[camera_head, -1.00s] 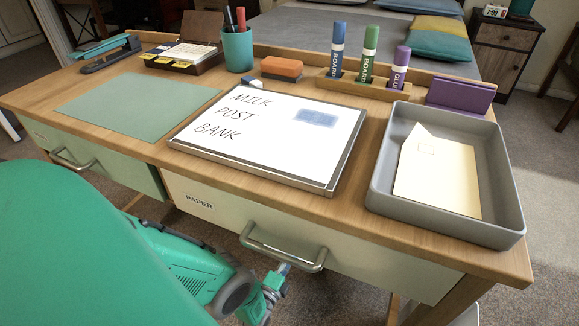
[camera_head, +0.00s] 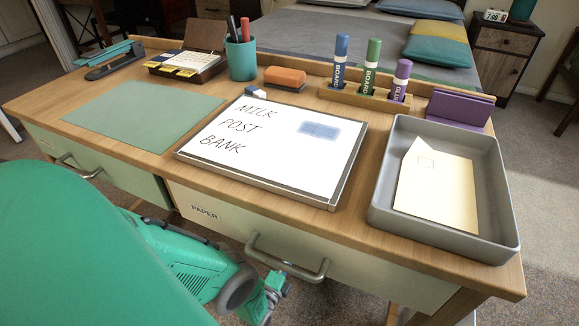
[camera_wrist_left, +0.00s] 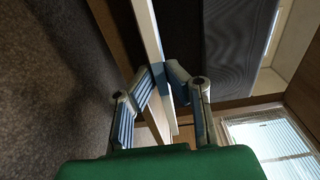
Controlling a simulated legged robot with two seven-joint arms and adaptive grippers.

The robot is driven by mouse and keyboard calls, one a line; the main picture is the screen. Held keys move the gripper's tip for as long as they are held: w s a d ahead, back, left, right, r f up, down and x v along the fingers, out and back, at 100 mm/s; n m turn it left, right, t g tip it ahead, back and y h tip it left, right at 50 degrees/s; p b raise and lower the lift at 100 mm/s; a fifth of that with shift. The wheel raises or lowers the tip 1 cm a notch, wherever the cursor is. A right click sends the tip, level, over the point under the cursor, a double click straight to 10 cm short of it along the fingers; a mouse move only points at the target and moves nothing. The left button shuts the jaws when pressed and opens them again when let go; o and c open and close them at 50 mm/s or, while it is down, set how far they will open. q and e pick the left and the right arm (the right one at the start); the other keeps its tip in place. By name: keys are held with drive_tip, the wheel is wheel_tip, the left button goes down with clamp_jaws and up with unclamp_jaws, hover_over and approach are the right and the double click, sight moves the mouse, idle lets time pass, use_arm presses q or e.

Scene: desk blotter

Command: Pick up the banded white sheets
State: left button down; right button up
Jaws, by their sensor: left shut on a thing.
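The banded white sheets are not visible in either view. A pale drawer (camera_head: 225,228) labelled PAPER is at the front of the desk and looks closed, with a metal bar handle (camera_head: 288,262). My left gripper (camera_head: 278,284) is low in front of the drawer, at the underside of the handle. In the left wrist view its two fingers (camera_wrist_left: 163,78) close in on either side of a pale bar-like edge; the exact contact is hard to make out. My right gripper is not in view.
On the desk are a whiteboard (camera_head: 265,165), a grey tray (camera_head: 382,190) holding a cream envelope (camera_head: 436,186), a green mat (camera_head: 140,108), a pen cup (camera_head: 241,60) and a marker stand (camera_head: 365,97). Open floor lies at the right.

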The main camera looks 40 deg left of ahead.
use_arm(q)
drive_tip(key=s+d+r+p, duration=0.1)
drive_tip(key=s+r+p, duration=0.1)
drive_tip(key=s, duration=0.4)
drive_tip(key=s+d+r+p, duration=0.2)
drive_tip(key=s+r+p, duration=0.1)
drive_tip(key=s+p, duration=0.2)
drive_tip(key=shift+v, duration=1.3)
drive_tip(key=shift+s, duration=0.1)
